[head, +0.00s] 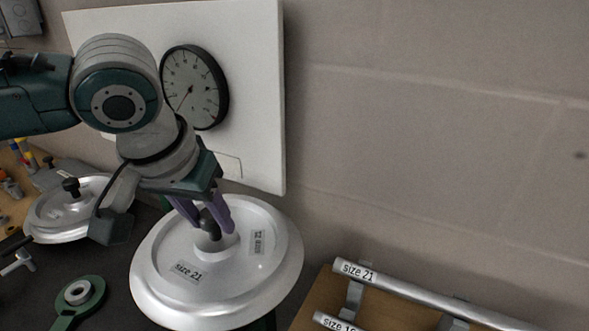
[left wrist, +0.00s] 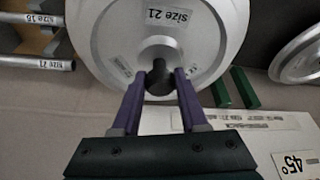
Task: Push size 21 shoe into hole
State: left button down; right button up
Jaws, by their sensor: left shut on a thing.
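The size 21 shoe (head: 215,280) is a large silver disc with "size 21" labels, lying at lower centre in the head view. It also shows from above in the left wrist view (left wrist: 115,38). My left gripper (head: 212,226) reaches down to its centre. Its purple fingers, also in the left wrist view (left wrist: 159,82), are shut on a dark pin (left wrist: 159,72) that stands at the shoe's hub. The hole is hidden, and I cannot tell how deep the pin sits. My right gripper is not in view.
A similar silver disc with a black knob (head: 75,208) lies at left. A green ring-ended tool (head: 80,297) lies on the dark bench. Labelled metal tubes (head: 430,292) rest on a rack at right. A white panel with a round dial (head: 194,87) stands behind my arm.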

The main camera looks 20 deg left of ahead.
aim_at(213, 243)
pick_arm(q)
jog(key=shift+r+p, duration=0.2)
jog(key=shift+p, duration=0.1)
notch_tip(213, 243, down, 6)
jog(key=b, duration=0.3)
jog(key=shift+r, duration=0.1)
jog(key=shift+w+f, duration=0.1)
jog(key=shift+f, duration=0.15)
jog(key=shift+p, duration=0.35)
jog(key=shift+f+b, duration=0.8)
jog(key=shift+f, duration=0.75)
dwell(0.7)
jog(key=c, duration=0.6)
grip_release()
jog(key=shift+o, duration=1.2)
